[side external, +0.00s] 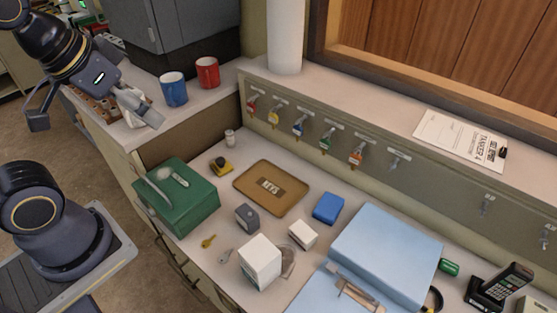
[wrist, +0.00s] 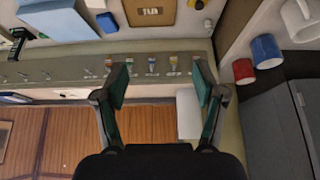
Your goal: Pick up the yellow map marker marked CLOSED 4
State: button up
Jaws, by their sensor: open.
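A small yellow piece with a black top (side external: 221,165) sits on the counter between the green box and the KEYS tray in the side view. It may be the map marker, but no lettering on it is readable. It shows partly at the top edge of the wrist view (wrist: 197,4). My gripper (side external: 92,113) is at the upper left of the side view, above and left of the counter, well away from the yellow piece. In the wrist view my gripper (wrist: 161,84) has its two fingers spread wide, with nothing between them.
A green box (side external: 185,210) stands left of the yellow piece, and the brown KEYS tray (side external: 244,182) lies to its right. A small white jar (side external: 230,137) is behind it. Blue (side external: 174,92) and red (side external: 207,73) mugs stand near my gripper. Keys hang along the back panel.

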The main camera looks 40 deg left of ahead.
jog(key=o, duration=0.4)
jog(key=shift+o, duration=0.2)
